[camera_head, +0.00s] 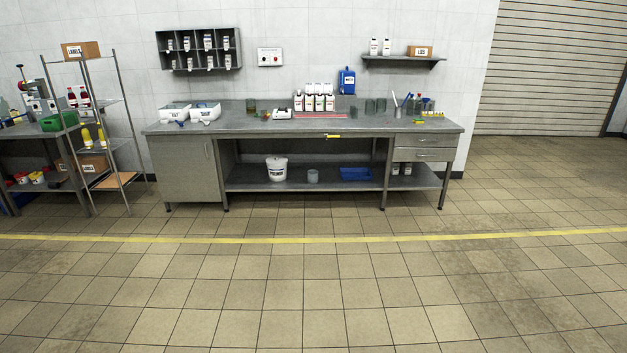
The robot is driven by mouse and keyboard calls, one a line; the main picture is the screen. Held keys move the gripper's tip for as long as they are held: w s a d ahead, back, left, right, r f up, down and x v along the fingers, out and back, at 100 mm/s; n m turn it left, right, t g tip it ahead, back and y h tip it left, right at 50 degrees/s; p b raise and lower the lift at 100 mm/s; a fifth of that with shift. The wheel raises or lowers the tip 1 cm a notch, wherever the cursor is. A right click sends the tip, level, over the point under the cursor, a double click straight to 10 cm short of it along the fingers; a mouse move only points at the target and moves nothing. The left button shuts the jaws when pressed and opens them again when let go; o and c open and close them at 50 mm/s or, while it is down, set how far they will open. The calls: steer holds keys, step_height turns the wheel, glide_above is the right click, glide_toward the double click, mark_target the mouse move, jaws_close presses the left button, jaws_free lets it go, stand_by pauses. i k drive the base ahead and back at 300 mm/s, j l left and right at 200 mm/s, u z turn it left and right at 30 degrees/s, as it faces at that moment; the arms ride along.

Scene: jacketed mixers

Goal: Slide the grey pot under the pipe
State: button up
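No pipe that I can make out shows in the head camera view. A small grey cylindrical container (313,176) stands upright on the lower shelf of the workbench, between a white bucket and a blue tray. I cannot tell whether it is the grey pot. My gripper is not in view.
A long grey workbench (300,126) stands against the tiled wall, with bottles, jars and tubs on top. The white bucket (276,169) and blue tray (355,173) are below. Metal racks (123,150) stand at left. The floor (310,290) in front is clear, crossed by a yellow line.

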mark_target(313, 176)
steer(key=i, duration=7.25)
steer(key=j+z, duration=0.1)
steer(key=i, duration=0.45)
